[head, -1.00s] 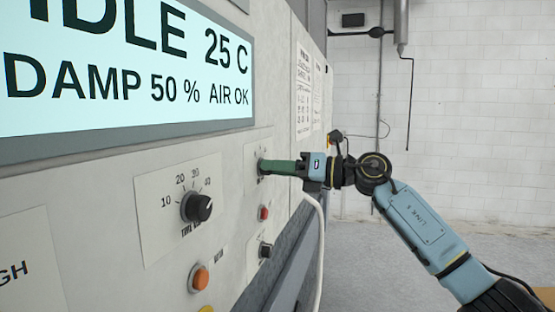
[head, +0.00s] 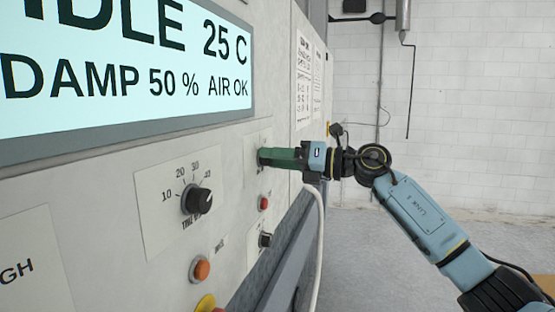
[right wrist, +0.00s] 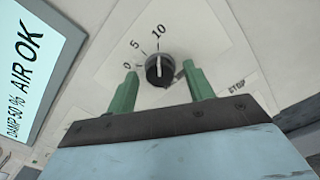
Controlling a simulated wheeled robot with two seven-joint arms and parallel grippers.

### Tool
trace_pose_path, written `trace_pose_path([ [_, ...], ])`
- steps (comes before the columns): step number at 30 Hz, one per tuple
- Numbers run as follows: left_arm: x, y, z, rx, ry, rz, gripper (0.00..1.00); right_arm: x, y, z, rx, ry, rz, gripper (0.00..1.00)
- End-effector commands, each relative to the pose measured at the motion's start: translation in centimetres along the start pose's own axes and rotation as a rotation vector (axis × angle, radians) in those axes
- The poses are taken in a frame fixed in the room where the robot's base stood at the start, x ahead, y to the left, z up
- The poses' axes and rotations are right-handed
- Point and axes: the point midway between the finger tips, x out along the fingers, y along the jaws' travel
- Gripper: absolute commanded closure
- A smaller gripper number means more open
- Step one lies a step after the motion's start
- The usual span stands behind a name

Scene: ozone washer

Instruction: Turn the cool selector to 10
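A black knob (right wrist: 160,72) sits on a pale plate marked 0, 5 and 10 in the right wrist view. A light line on its face points up the picture, roughly toward the 10; I cannot tell whether it is exactly on the mark. The lettering naming this dial is not readable. My right gripper (right wrist: 160,75) is open, with one green finger on each side of the knob; contact is not clear. In the head view my right gripper (head: 265,157) reaches the panel from the right and mostly hides this dial. My left gripper is not in view.
Another dial (head: 196,200), marked 10 to 40, is on the panel at left. An orange button (head: 200,270), a red button (head: 263,203) and a small dark knob (head: 265,240) are below. The display (head: 125,75) is above. Open floor lies at right.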

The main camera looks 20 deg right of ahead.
Motion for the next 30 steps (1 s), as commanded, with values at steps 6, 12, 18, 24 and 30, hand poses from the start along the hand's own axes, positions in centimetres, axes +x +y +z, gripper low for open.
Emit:
trace_pose_path([
  [6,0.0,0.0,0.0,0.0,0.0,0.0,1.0,0.0,0.0,0.0,-0.001,0.0,0.0,0.48],
  [12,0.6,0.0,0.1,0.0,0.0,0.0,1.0,-1.8,-0.2,-0.1,-0.002,-0.001,-0.004,0.48],
  [18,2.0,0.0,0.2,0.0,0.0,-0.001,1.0,-6.2,-0.3,-0.3,-0.003,-0.001,-0.006,0.48],
  [24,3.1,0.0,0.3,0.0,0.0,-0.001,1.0,-10.4,-0.2,-0.2,-0.002,0.001,-0.004,0.48],
  [30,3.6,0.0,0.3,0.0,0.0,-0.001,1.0,-12.8,-0.1,-0.1,0.0,0.0,-0.002,0.48],
])
